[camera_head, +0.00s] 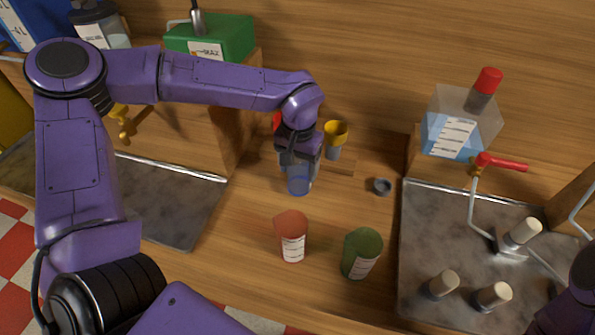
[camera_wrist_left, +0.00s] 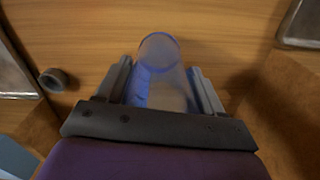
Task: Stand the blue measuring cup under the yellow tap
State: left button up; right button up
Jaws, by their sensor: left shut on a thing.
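The blue measuring cup (camera_head: 299,181) is clear and blue-tinted, in the middle of the head view. My left gripper (camera_head: 299,165) is shut on it. In the left wrist view the cup (camera_wrist_left: 160,75) sits between the two fingers of the gripper (camera_wrist_left: 163,85). I cannot tell whether its base touches the table. The yellow tap (camera_head: 123,122) is at the left, partly hidden behind my left arm, near the left grey tray (camera_head: 175,205). The cup is to the right of that tap, well apart from it. My right gripper is not in view; only a bit of purple arm shows at the lower right.
A red cup (camera_head: 292,232) and a green cup (camera_head: 362,252) stand in front. A small grey ring (camera_head: 382,186) lies to the right. The right tray (camera_head: 425,225) has white pegs and a red tap (camera_head: 500,163).

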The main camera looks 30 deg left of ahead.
pick_arm(q)
jog(key=shift+f, duration=1.1)
jog(key=o, duration=1)
jog(key=shift+f, duration=0.1)
jog(key=shift+o, duration=0.2)
